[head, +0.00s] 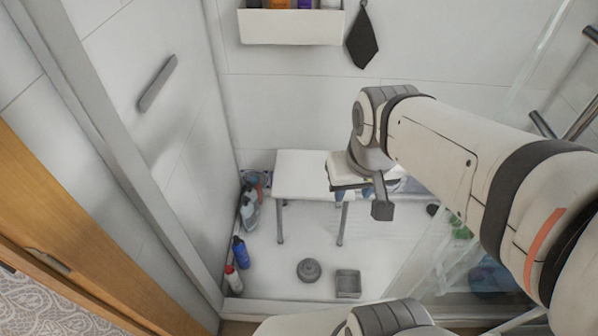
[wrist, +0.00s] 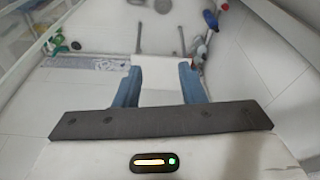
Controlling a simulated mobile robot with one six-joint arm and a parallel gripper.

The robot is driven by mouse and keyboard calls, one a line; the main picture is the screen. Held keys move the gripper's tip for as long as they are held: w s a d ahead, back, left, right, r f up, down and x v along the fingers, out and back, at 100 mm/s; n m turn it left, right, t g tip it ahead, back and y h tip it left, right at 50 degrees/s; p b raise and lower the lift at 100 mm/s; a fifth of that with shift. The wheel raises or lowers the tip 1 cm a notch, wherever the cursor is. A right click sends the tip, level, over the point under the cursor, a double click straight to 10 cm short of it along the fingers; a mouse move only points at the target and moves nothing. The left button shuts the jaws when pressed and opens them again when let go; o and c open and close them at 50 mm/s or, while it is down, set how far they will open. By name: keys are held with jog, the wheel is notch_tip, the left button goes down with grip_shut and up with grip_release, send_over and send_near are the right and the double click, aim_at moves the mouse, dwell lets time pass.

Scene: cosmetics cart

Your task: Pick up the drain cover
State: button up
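Two grey things lie on the white shower floor: a round, stepped one (head: 309,270) and a square one with a raised rim (head: 348,283). I cannot tell for sure which is the drain cover. In the wrist view, the round one (wrist: 162,6) and the square one (wrist: 138,3) sit at the top edge, partly cut off. My gripper (head: 354,193) is behind and above them, close to the white stool. In the wrist view its two blue fingers (wrist: 159,78) stand apart with nothing held between them.
The white stool (head: 302,172) stands at the back wall, near my gripper. A blue bottle (head: 240,252) and a red-and-white bottle (head: 233,279) stand along the left wall. A glass panel (head: 440,262) is on the right. The floor around the grey things is clear.

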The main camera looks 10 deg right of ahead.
jog(key=shift+o, duration=1.4)
jog(key=shift+w+f+b, duration=0.1)
jog(key=shift+f+b, duration=0.25)
jog(key=shift+n, duration=0.3)
jog(key=w+f+b, duration=0.1)
jog(key=a+f+b, duration=0.1)
jog(key=w+f+b, duration=0.1)
jog(key=shift+w+a+f, duration=0.25)
jog(key=shift+w+f, duration=0.1)
jog(key=n+g+b, duration=0.3)
jog(key=n+b, duration=0.3)
jog(key=b, duration=2.5)
send_over(310, 266)
notch_tip(310, 266, down, 78)
jog(key=shift+a+f, duration=0.15)
notch_tip(310, 266, down, 5)
jog(key=shift+f+b, duration=0.2)
jog(key=shift+b, duration=1.05)
jog(key=shift+r, duration=0.1)
